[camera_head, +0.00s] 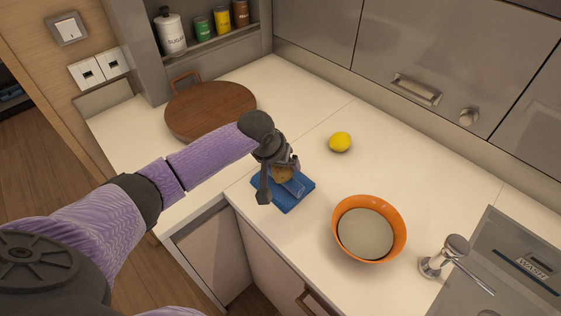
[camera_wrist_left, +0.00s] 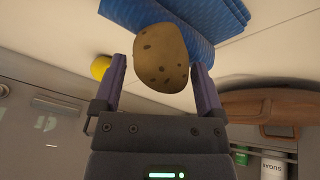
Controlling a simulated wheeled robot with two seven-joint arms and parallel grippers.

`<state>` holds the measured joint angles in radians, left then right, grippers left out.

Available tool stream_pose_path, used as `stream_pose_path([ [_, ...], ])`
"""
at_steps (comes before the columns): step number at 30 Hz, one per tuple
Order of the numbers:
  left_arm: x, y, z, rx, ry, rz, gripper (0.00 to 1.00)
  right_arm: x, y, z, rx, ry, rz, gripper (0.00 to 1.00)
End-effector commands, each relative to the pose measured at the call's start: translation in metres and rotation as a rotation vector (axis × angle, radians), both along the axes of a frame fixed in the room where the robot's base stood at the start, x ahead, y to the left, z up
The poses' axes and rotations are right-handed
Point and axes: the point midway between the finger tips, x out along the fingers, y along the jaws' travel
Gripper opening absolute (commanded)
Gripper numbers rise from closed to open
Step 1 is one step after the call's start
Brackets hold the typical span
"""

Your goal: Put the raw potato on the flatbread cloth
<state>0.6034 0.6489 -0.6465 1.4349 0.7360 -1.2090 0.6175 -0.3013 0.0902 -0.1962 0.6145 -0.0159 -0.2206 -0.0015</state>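The raw potato (camera_wrist_left: 161,58) is brown with dark spots. In the left wrist view it sits between the fingers of my left gripper (camera_wrist_left: 160,62), which stand wide apart with narrow gaps beside it. The flatbread cloth (camera_wrist_left: 208,22) is blue and lies behind the potato. In the head view the cloth (camera_head: 293,200) lies folded near the counter's front edge. The potato (camera_head: 283,174) shows over its far part, partly hidden by my left gripper (camera_head: 277,180). Whether it rests on the cloth is hard to tell. My right gripper is out of view.
An orange bowl (camera_head: 397,240) stands right of the cloth, and a yellow lemon (camera_head: 340,142) lies behind it. A round wooden board (camera_head: 210,108) lies at the back left. A tap (camera_head: 441,258) and sink are at the right. The counter between cloth and lemon is clear.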

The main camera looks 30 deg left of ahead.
Motion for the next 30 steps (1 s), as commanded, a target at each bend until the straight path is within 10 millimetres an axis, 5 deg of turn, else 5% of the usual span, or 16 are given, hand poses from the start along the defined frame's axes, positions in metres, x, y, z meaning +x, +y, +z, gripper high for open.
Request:
stream_pose_path([
  [9,0.0,0.0,0.005,0.0,-0.001,0.0,1.0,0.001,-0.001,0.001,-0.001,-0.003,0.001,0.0],
  [21,-0.036,0.008,0.093,0.001,-0.001,0.0,1.0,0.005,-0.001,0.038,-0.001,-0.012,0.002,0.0],
  [30,-0.047,0.01,0.114,0.0,0.0,0.001,1.0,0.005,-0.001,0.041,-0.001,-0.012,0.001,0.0],
])
